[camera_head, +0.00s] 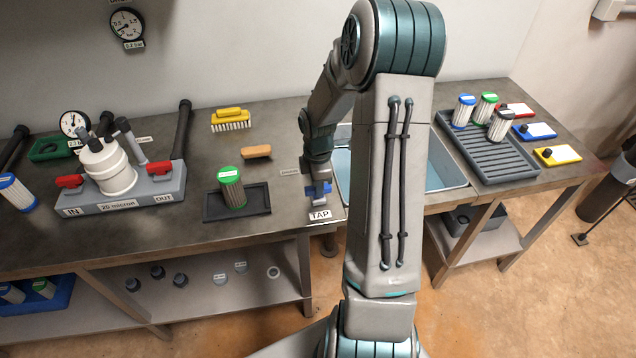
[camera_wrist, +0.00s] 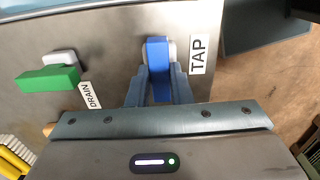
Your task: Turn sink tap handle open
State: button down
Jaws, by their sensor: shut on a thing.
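The blue sink tap handle (camera_wrist: 158,60) stands beside the TAP label (camera_wrist: 199,50) in the wrist view. My gripper (camera_wrist: 159,86) has a finger on each side of the blue handle and is shut on it. In the head view my gripper (camera_head: 318,172) points down at the table's front edge, just left of the sink (camera_head: 440,165). The blue handle (camera_head: 320,189) shows only partly there, above the TAP label (camera_head: 320,215). My arm hides much of the sink, and I cannot see the spout.
A green drain handle (camera_wrist: 48,79) with a DRAIN label lies left of the tap in the wrist view. A dark tray (camera_head: 262,200) holding a green-capped filter stands left of my gripper. A filter housing (camera_head: 105,168) with red handles is further left. A grey ribbed tray (camera_head: 480,160) is at right.

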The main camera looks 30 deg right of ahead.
jog(key=c, duration=1.3)
grip_release()
jog(key=shift+r, duration=0.6)
notch_tip(320, 180, up, 13)
jog(key=shift+f, duration=0.15)
jog(key=shift+a, duration=0.1)
